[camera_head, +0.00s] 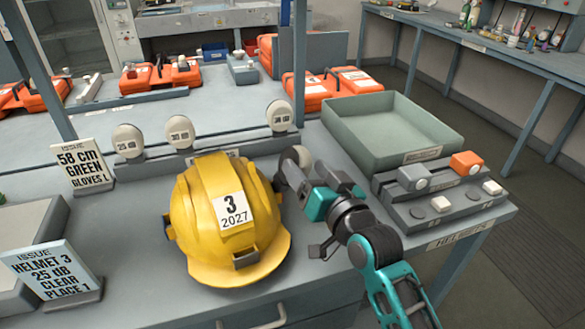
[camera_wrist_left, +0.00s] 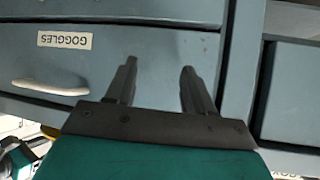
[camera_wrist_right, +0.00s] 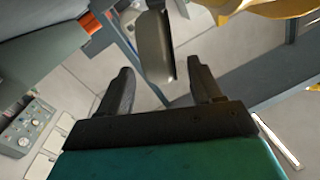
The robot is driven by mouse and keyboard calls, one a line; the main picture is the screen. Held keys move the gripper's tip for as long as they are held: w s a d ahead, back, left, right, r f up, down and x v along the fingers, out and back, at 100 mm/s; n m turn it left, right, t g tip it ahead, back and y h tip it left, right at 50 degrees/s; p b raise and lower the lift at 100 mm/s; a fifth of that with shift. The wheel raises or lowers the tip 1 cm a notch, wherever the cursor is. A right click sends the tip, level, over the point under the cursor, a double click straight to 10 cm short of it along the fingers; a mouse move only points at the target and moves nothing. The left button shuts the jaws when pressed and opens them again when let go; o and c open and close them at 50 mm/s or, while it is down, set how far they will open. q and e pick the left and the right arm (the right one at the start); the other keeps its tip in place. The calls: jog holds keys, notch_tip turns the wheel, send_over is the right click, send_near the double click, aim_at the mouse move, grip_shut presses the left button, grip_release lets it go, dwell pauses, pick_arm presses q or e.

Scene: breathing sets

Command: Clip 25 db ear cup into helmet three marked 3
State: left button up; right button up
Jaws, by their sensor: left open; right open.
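The yellow helmet (camera_head: 203,200), marked 3 2027, stands on the grey bench; its edge also shows in the right wrist view (camera_wrist_right: 265,8). My right gripper (camera_head: 287,173) is close beside the helmet's right side. In the right wrist view its fingers (camera_wrist_right: 160,82) are open, with a grey rounded cup (camera_wrist_right: 153,48) between them, apparently not clamped. The ear cup labelled 25 dB (camera_head: 128,142) stands on a rack at the left. My left gripper (camera_wrist_left: 158,88) is open and empty, facing drawers.
Other ear cups, one labelled 30 dB (camera_head: 180,132) and another (camera_head: 280,115), stand farther right. A green-grey tray (camera_head: 345,140) and a block with clips (camera_head: 445,205) lie at the right. Issue cards (camera_head: 55,270) stand at the left; one reads HELMET 3, 25 dB, CLEAR, PLACE 1.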

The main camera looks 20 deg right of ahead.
aim_at(298, 156)
jog(key=w, duration=0.3)
jog(key=shift+w+a+r, duration=0.2)
jog(key=shift+w, duration=0.1)
jog(key=shift+w+a, duration=0.1)
jog(key=shift+w, duration=0.55)
pick_arm(q)
jog(key=shift+w+a+r, duration=0.1)
jog(key=shift+w+r, duration=0.15)
jog(key=shift+w, duration=0.15)
